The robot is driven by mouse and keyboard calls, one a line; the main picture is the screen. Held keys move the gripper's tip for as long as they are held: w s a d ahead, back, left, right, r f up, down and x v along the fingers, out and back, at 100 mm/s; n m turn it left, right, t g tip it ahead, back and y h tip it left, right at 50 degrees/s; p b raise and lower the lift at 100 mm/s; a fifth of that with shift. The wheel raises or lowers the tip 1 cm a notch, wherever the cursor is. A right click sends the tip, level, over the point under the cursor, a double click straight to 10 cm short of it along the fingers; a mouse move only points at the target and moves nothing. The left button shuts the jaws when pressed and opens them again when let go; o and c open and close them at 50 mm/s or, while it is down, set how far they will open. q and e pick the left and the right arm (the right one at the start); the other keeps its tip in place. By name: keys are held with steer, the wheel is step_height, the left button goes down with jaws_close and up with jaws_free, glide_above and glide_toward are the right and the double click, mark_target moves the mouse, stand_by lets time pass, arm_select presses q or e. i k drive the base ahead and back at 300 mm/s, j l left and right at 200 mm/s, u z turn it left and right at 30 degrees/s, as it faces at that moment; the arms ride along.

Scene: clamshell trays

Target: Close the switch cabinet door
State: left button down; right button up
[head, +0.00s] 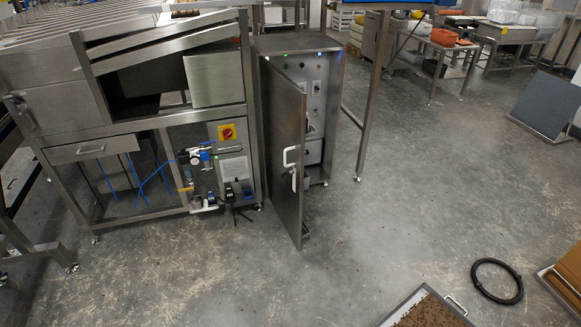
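The switch cabinet (336,95) stands on the floor just right of the steel machine frame. Its grey metal door (284,130) is open. The door is joined at the cabinet's left side and swings out toward me, with its free edge nearest me on the right. A white handle (292,156) sits on the door near that free edge. Past the door, part of the inner panel (314,85) with knobs and switches shows; the door hides the panel's left part. Neither of my grippers is in view.
The steel machine frame (150,127) with blue hoses stands close left of the cabinet. Open concrete floor (400,190) lies in front and to the right. A black ring (478,282) and a tray with brown contents (463,305) lie at the lower right.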

mark_target(284, 103)
steer(key=i+j+z, duration=0.15)
steer(key=z, duration=0.35)
steer(key=i+j+z, duration=0.2)
steer(key=z, duration=0.25)
steer(key=i+j+z, duration=0.1)
steer(key=j+z, duration=0.4)
steer(key=l, duration=0.15)
